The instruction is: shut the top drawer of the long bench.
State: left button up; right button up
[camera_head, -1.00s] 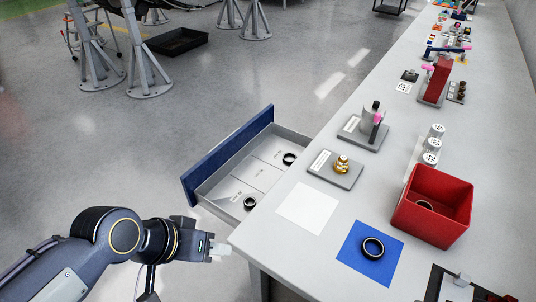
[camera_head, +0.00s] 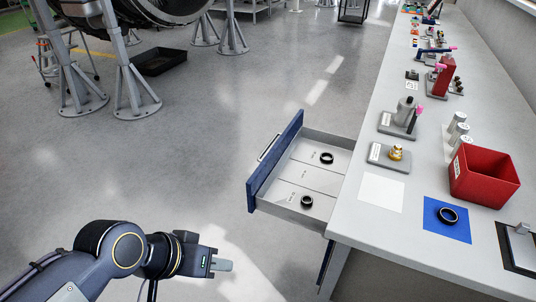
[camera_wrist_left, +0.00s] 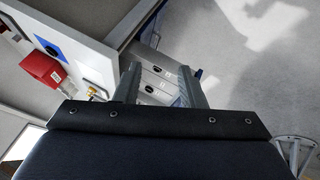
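The top drawer (camera_head: 318,178) of the long bench (camera_head: 408,225) stands pulled out, with its blue front (camera_head: 275,162) facing left and a bar handle (camera_head: 268,147) on it. Two dark rings (camera_head: 326,158) (camera_head: 306,202) lie inside. My left gripper (camera_head: 222,265) is in front of and below the drawer in the picture, apart from it. In the left wrist view its two fingers (camera_wrist_left: 159,68) stand apart with nothing held, and the drawer's inside (camera_wrist_left: 152,80) shows between and beyond them. My right gripper is not in view.
On the bench stand a red bin (camera_head: 484,178), a blue mat (camera_head: 447,232) with a ring, a white sheet (camera_head: 382,192) and a brass fitting (camera_head: 396,153). Open floor (camera_head: 200,170) lies left of the drawer. Grey stands (camera_head: 135,95) and a black tray (camera_head: 159,61) are farther back.

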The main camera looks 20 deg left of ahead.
aim_at(293, 169)
jog(key=i+j+z, duration=0.2)
jog(key=j+z, duration=0.15)
jog(key=j, duration=1.05)
jog(key=j+z, duration=0.35)
jog(key=j, duration=1.1)
jog(key=k, duration=0.15)
jog(key=i+l+z, duration=0.1)
jog(key=i, duration=0.2)
